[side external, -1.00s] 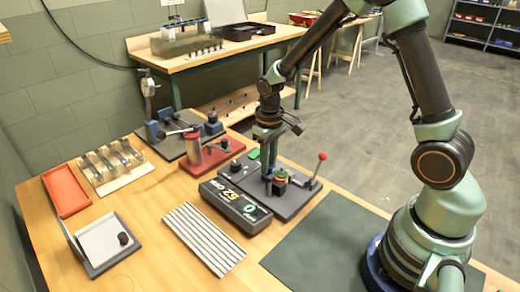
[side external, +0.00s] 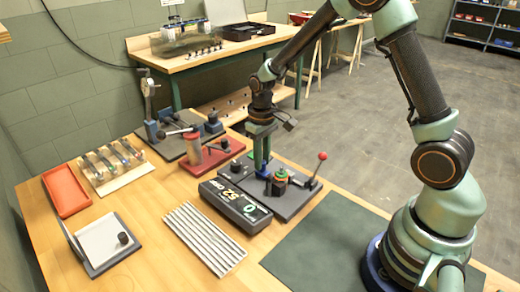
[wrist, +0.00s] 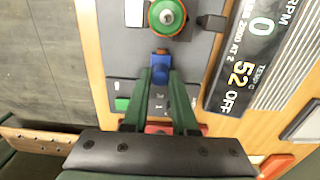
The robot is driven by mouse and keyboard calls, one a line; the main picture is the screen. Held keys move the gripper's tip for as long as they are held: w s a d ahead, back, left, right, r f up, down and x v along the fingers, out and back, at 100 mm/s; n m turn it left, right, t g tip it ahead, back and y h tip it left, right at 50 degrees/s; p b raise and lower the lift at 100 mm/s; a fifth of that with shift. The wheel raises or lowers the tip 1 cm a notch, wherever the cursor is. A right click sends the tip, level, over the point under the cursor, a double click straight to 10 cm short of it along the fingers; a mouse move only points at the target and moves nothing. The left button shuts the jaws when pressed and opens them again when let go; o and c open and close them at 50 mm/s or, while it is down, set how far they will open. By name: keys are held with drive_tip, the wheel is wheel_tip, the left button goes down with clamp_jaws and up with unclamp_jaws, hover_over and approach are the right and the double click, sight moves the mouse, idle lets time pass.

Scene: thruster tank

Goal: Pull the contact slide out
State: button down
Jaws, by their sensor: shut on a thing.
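The contact slide looks to be the small blue block (wrist: 160,68) between my fingertips in the wrist view. My gripper (wrist: 160,76) is shut on it, with a green finger on each side. In the side view my gripper (side external: 262,172) points down at the dark test base (side external: 298,205), and the slide is largely hidden by the fingers. The round green-topped unit with a copper-coloured ring (side external: 281,175) stands just right of my gripper; it also shows in the wrist view (wrist: 167,14). A gap separates the blue block from that ring.
A display box (side external: 235,207) reading 0 and 52, with OFF, stands in front of the base. A red-knobbed lever (side external: 322,156) rises at right. A red fixture (side external: 212,156) stands behind left. A ribbed plate (side external: 204,238) and dark mat (side external: 325,245) lie in front.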

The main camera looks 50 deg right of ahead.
drive_tip(key=shift+w, duration=0.3)
drive_tip(key=c, duration=0.7)
unclamp_jaws()
drive_tip(key=shift+s, duration=0.1)
wheel_tip(320, 180, up, 12)
drive_tip(key=shift+r, duration=0.1)
drive_tip(key=shift+r, duration=0.1)
drive_tip(key=s+r+t, duration=0.2)
drive_tip(key=s, duration=0.2)
drive_tip(key=s+a+r+t, duration=0.1)
drive_tip(key=s+r, duration=0.2)
drive_tip(key=s, duration=0.2)
drive_tip(key=s+a+r+t, duration=0.1)
drive_tip(key=s+r+t, duration=0.1)
drive_tip(key=s, duration=0.2)
drive_tip(key=shift+s+r+t, duration=0.2)
drive_tip(key=shift+s+t, duration=0.1)
